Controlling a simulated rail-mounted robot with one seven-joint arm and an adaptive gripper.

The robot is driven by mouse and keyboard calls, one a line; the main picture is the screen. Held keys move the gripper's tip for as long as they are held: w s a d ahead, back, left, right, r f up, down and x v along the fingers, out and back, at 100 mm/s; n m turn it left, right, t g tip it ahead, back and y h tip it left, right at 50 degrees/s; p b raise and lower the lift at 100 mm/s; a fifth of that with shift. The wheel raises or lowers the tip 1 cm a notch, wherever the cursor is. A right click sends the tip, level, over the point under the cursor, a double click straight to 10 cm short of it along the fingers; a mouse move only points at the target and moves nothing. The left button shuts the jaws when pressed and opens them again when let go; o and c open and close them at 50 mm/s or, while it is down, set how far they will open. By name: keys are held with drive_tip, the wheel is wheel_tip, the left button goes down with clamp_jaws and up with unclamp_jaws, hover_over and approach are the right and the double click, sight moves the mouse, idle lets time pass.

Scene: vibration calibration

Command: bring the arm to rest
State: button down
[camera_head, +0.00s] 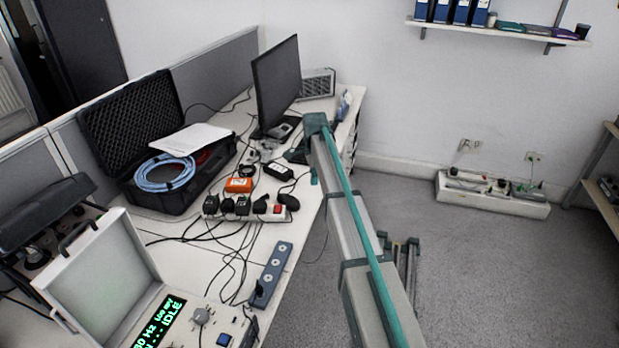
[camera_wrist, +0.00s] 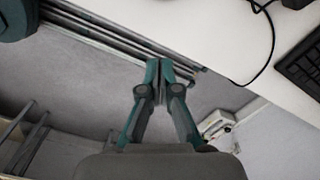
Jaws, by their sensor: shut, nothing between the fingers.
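My gripper (camera_wrist: 159,75) shows in the wrist view with its two teal and grey fingers together, shut and empty. It is over the floor beside the table edge, and nothing touches the fingertips. In the head view my arm stretches from the bottom up along the right side of the table. The gripper itself cannot be made out clearly there.
The white table (camera_head: 193,262) holds an open calibrator case (camera_head: 100,268) whose display reads IDLE, a black foam-lined case (camera_head: 130,120), a power strip (camera_head: 243,208) and a monitor (camera_head: 277,82). A keyboard (camera_wrist: 303,66) lies near the table edge. Grey floor (camera_head: 480,270) is open at right.

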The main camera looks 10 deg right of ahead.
drive_tip(key=s+f+n+g, duration=0.2)
drive_tip(key=s+f+n, duration=0.3)
drive_tip(key=s+f, duration=0.8)
drive_tip(key=s+d+f+n+g, duration=0.1)
drive_tip(key=s+f+n, duration=0.5)
drive_tip(key=s, duration=2.5)
drive_tip(key=s+f+n+g, duration=0.3)
drive_tip(key=s+f+n, duration=0.3)
drive_tip(key=s+f, duration=1.5)
drive_tip(key=shift+s+d+g, duration=0.3)
drive_tip(key=shift+s+g, duration=0.1)
drive_tip(key=shift+s, duration=0.7)
drive_tip(key=shift+f, duration=0.1)
